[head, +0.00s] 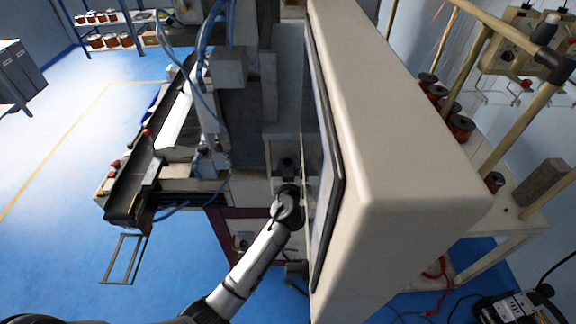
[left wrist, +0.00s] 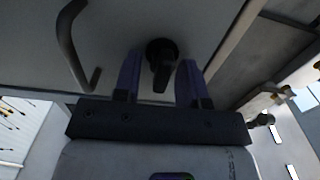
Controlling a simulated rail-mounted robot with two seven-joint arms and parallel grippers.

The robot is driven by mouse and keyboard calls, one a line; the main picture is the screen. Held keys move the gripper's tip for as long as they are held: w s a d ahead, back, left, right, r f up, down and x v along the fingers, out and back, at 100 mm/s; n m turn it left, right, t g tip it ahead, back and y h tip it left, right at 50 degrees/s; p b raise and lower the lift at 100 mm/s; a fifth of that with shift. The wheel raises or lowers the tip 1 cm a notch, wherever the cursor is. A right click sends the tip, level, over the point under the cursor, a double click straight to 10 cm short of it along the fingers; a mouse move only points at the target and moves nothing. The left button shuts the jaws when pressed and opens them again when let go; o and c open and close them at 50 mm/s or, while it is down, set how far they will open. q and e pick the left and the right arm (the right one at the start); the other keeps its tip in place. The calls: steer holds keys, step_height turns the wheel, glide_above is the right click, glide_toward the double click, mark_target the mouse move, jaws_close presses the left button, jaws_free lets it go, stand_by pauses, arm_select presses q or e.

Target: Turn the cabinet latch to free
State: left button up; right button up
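The latch (left wrist: 162,62) is a dark knob with a bar-shaped grip on a grey cabinet panel (left wrist: 215,22) in the left wrist view. My left gripper (left wrist: 161,66) has its two fingers on either side of the latch, spread apart. In the head view, my left gripper (head: 289,172) is beside the large cream housing (head: 400,150), and the latch cannot be made out there. My right gripper is in neither view.
A dark bent handle (left wrist: 70,45) stands out from the panel left of the latch. In the head view, a winding machine (head: 165,150) stands to the left and a rack with spools (head: 460,127) to the right. Blue floor (head: 60,240) is open at left.

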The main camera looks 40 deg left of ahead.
arm_select(q)
steer(key=shift+c, duration=0.4)
jaws_close()
